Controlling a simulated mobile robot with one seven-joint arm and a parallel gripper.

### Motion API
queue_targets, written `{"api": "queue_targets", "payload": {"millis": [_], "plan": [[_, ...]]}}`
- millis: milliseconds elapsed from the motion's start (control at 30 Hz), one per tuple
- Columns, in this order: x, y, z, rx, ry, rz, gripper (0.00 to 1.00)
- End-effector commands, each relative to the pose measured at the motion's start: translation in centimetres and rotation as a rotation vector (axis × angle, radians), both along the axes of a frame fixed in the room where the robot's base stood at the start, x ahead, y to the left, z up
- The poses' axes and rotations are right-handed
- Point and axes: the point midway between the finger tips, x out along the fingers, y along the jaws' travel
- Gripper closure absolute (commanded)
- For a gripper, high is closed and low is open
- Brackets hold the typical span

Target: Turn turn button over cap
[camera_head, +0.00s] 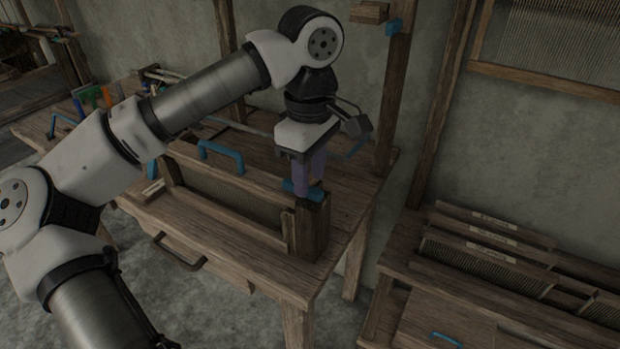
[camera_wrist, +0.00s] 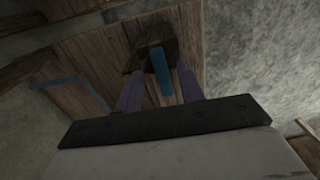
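The turn button is a small blue bar (camera_head: 289,186) on top of a short wooden post (camera_head: 307,228) at the front right corner of the loom bench. In the wrist view the blue bar (camera_wrist: 161,74) lies lengthwise over the dark wooden post end. My gripper (camera_head: 308,182) points down right over it. Its two purple fingers stand one on each side of the bar, with small gaps showing in the wrist view (camera_wrist: 160,84). The gripper is open. The fingers partly hide the button in the head view. I cannot make out the cap separately.
A blue handle (camera_head: 222,153) stands on the bench (camera_head: 347,197) to the left. An upright wooden post (camera_head: 392,95) rises behind the gripper. A lower table (camera_head: 405,262) with slatted reeds is at the right. A dark handle (camera_head: 177,252) sticks out at the front.

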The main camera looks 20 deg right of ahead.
Motion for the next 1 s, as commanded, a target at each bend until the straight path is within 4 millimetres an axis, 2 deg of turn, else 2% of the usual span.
{"api": "queue_targets", "payload": {"millis": [300,500,700,1000], "plan": [[0.0,-0.1,7.5,-0.002,-0.003,0.0,0.62],[0.0,0.0,10.8,0.0,-0.002,0.001,0.62],[0.0,0.0,11.9,-0.001,-0.001,0.0,0.62],[0.0,0.0,11.9,-0.001,0.0,-0.001,0.62]]}}
